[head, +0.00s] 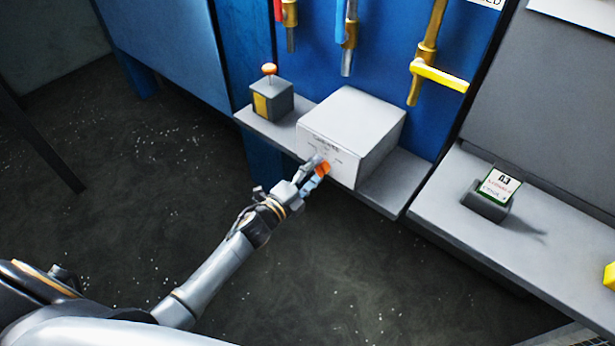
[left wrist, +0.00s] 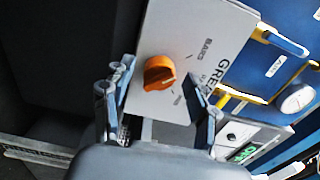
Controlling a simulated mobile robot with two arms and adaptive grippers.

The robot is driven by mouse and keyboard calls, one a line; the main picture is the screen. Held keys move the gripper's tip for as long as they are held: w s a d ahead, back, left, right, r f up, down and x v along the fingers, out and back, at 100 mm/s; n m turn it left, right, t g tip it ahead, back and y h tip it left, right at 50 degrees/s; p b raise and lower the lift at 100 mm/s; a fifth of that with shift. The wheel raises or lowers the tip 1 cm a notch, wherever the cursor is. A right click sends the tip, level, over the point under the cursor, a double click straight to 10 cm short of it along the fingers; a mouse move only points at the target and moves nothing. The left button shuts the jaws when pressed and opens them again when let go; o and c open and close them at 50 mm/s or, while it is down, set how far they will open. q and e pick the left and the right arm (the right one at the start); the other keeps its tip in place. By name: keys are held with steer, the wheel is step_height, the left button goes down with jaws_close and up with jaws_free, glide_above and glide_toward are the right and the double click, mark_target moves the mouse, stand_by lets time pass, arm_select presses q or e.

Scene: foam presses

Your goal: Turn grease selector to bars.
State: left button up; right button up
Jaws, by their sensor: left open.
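The grease selector is a light grey box (head: 350,125) on a grey shelf, with an orange knob (head: 323,168) low on its front face. Contact cannot be told. My right gripper is out of view.
Pipes and a yellow handle (head: 438,76) hang on the blue panel behind. A grey bench (head: 540,240) with a small card (head: 497,184) is at right. The dark floor in front is clear.

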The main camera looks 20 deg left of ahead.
arm_select(q)
steer(key=v, duration=1.2)
steer(key=s+a+f+n+g+y, duration=0.15)
steer(key=s+f+n, duration=0.25)
steer(key=f, duration=0.6)
steer(key=s+a+f+n+g+y, duration=0.1)
steer(key=s+f+n+g+y, duration=0.2)
steer(key=f, duration=0.7)
steer(key=s+a+f+n+g+y, duration=0.1)
steer(key=s+f+n+g, duration=0.3)
steer(key=f, duration=0.6)
steer(key=s+d+f+n+g, duration=0.1)
steer(key=s+f+n+g, duration=0.2)
steer(key=s+f, duration=0.4)
steer(key=s+f+n+g, duration=0.4)
steer(key=s+f, duration=0.4)
steer(key=s, duration=1.3)
steer(key=shift+s+d+n+y, duration=0.25)
steer(key=shift+d+n+y, duration=0.15)
steer(key=shift+n, duration=0.3)
